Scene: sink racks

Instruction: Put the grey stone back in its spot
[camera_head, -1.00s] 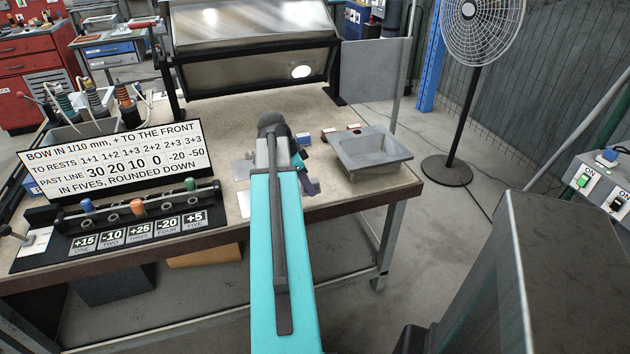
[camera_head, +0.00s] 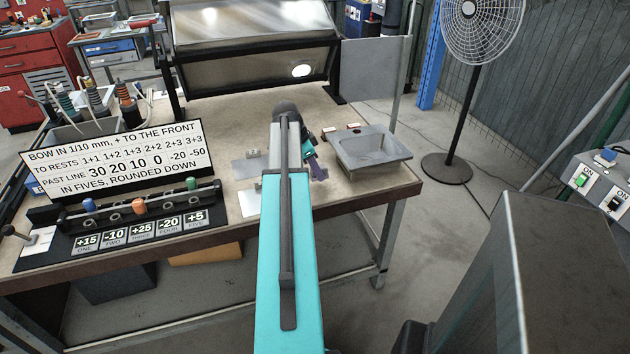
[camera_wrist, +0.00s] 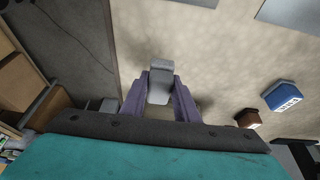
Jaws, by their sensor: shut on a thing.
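My gripper (camera_wrist: 164,96) is shut on the grey stone (camera_wrist: 159,78), a light grey block between its two purple fingers in the wrist view. The stone is held over the beige bench top. In the head view my gripper (camera_head: 317,169) shows only in part beside my turquoise arm, above the bench's front part, left of the grey sink. The stone is hidden there. In the wrist view a blue block with a white label (camera_wrist: 283,96) and a red-brown block (camera_wrist: 248,119) lie to the right of the gripper. The stone's spot cannot be made out.
The grey sink basin (camera_head: 372,149) stands at the bench's right end. A sign (camera_head: 117,160) and a black rack with coloured pegs (camera_head: 131,227) stand at the left. Bench top (camera_head: 232,118) behind the arm is clear.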

